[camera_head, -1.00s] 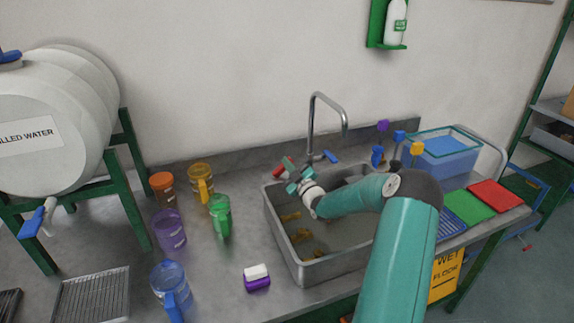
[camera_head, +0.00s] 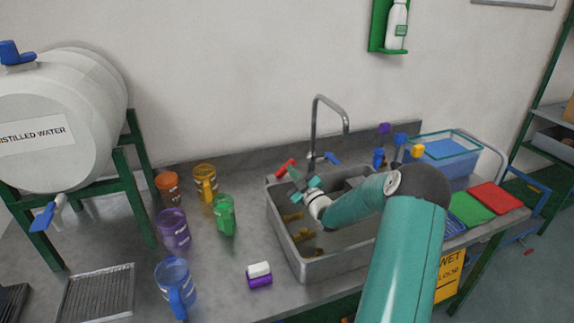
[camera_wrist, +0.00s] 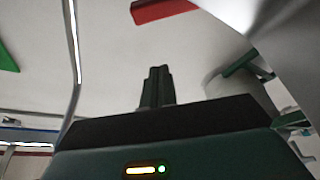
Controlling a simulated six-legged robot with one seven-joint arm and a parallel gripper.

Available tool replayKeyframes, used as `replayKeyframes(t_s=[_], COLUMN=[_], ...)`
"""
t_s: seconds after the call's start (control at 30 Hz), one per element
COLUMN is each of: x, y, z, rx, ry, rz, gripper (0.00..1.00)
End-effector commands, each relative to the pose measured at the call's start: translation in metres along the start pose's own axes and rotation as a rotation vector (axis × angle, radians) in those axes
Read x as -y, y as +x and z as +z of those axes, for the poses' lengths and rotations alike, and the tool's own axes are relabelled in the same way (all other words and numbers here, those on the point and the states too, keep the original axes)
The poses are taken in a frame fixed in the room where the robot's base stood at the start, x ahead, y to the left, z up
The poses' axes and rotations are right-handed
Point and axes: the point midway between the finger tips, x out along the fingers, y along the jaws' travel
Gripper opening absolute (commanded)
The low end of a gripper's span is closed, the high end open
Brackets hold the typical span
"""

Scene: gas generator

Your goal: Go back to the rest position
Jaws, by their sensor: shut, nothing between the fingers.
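My gripper (camera_head: 300,183) is over the back left part of the metal sink (camera_head: 292,258) in the head view, close to the tap's red handle (camera_head: 285,169). In the wrist view my gripper (camera_wrist: 157,72) shows with its two dark fingers pressed together and nothing between them. The wrist view looks up at the pale wall and the tank. My arm reaches across the sink from the lower right and hides part of the basin.
The tap (camera_head: 314,130) rises just behind my gripper; its spout (camera_wrist: 74,60) stands at left in the wrist view. Purple (camera_head: 174,230), orange (camera_head: 205,183), green (camera_head: 225,214) and blue (camera_head: 178,286) vessels stand left of the sink. A distilled water tank (camera_head: 70,105) is far left.

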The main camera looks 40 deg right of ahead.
Motion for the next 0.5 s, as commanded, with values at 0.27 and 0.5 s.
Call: replayKeyframes(t_s=[0.27, 0.5], x=[-0.002, -0.001], y=[-0.034, -0.035], z=[0.001, -0.001], rx=[0.001, 0.002], ry=[0.000, -0.001], rz=[0.002, 0.000], gripper=[0.00, 0.00])
